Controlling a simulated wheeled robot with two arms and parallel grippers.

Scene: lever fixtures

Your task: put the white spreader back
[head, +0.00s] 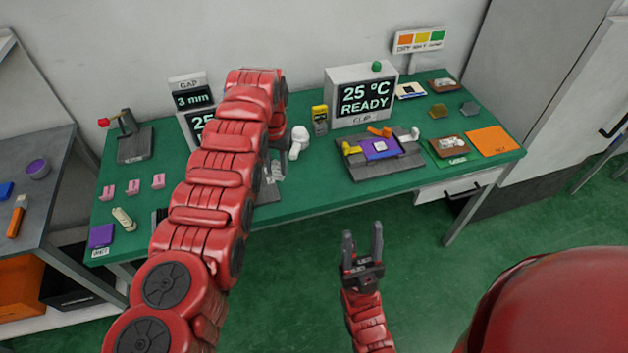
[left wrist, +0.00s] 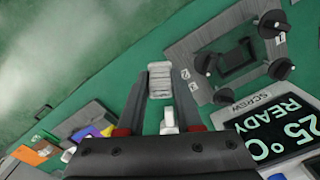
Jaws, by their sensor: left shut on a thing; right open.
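My left gripper (head: 279,158) is over the table, partly hidden by my own arm in the head view. In the left wrist view its fingers (left wrist: 162,82) are shut on a pale ridged piece (left wrist: 160,78), which looks like the white spreader. Only a small part of this piece (head: 277,173) shows in the head view. A white round-topped object (head: 299,138) stands just behind the gripper; a white part also shows near the palm in the left wrist view (left wrist: 168,118). My right gripper (head: 362,250) is open and empty, in front of the table.
The green table (head: 320,197) carries the CLIP display (head: 362,97) and a dark fixture (head: 383,168) with a purple part at right. The SCREW fixture (left wrist: 205,45) is beside my left gripper. Pink blocks (head: 133,187) and a cream tool (head: 122,219) lie at left.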

